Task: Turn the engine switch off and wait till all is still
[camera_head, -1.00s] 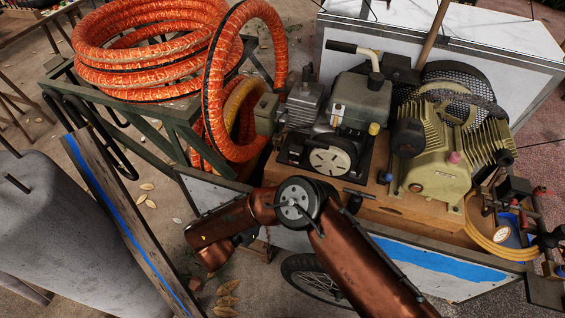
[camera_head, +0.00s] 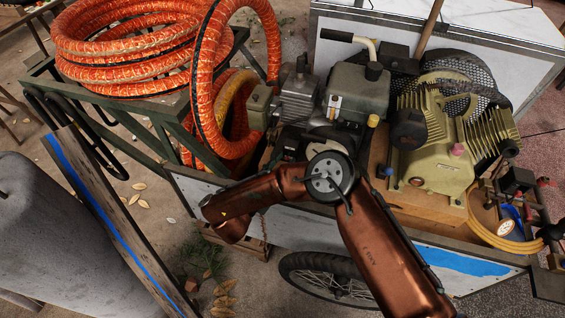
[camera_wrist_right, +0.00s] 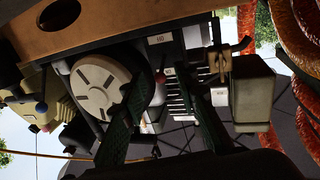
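The engine (camera_head: 358,92), a grey-green tank over a dark body, sits on the cart's wooden deck; my right arm partly covers its round pale cover in the head view. That cover (camera_wrist_right: 97,86) shows clearly in the right wrist view, where the scene is upside down. Contact cannot be told. My left gripper is not in view.
An olive compressor (camera_head: 440,140) stands right of the engine. Orange hose coils (camera_head: 130,75) lie on a green stand at left, one loop hanging near the engine. The cart's side panel (camera_head: 300,225) and wheel (camera_head: 325,280) are below my arm.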

